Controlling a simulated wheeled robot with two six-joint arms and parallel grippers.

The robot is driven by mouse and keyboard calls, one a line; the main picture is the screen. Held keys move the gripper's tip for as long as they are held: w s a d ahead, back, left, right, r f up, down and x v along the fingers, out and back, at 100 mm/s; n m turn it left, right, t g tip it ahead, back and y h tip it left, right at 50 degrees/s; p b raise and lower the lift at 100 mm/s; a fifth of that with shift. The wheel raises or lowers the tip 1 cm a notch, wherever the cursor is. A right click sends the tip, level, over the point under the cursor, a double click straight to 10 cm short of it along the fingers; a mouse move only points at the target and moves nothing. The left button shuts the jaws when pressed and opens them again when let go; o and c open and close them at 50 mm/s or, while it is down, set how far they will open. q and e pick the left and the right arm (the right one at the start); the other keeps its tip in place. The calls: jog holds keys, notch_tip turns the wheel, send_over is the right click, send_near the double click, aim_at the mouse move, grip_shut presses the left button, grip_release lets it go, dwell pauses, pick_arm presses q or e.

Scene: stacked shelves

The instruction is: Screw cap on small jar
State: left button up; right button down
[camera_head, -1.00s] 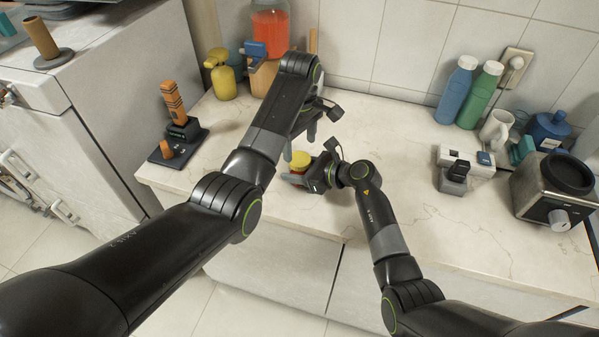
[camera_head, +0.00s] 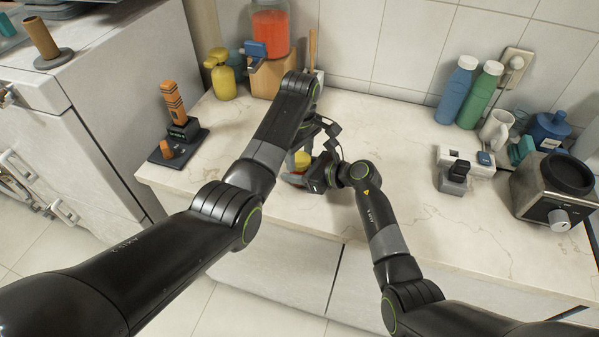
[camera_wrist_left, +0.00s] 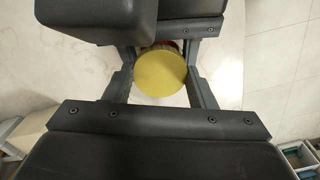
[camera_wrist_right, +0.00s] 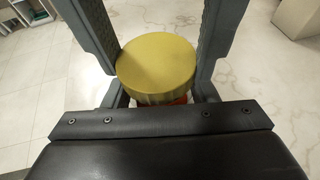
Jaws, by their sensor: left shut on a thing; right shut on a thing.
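A small jar with a reddish body (camera_wrist_right: 178,102) stands near the counter's front edge, mostly hidden by the grippers. A round yellow cap (camera_head: 303,159) sits on top of it; it also shows in the left wrist view (camera_wrist_left: 159,76) and the right wrist view (camera_wrist_right: 157,66). My left gripper (camera_head: 304,150) comes from above and is shut on the cap, one finger on each side. My right gripper (camera_head: 297,177) comes from the right, low down, and is shut on the jar below the cap. Any gap between cap and jar cannot be seen.
A yellow spray bottle (camera_head: 222,78) and a wooden block (camera_head: 268,78) stand behind on the left. An orange-handled tool on a dark base (camera_head: 178,130) is at left. Bottles, a mug (camera_head: 496,128) and a grey appliance (camera_head: 551,195) stand right.

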pick_arm(q)
jog(key=m, duration=0.6)
jog(key=shift+m, duration=0.3)
jog(key=shift+c, duration=0.3)
jog(key=o, duration=1.1)
notch_tip(320, 180, up, 4)
jog(key=shift+d+r, duration=0.1)
jog(key=shift+r, duration=0.15)
jog(key=shift+c, duration=0.2)
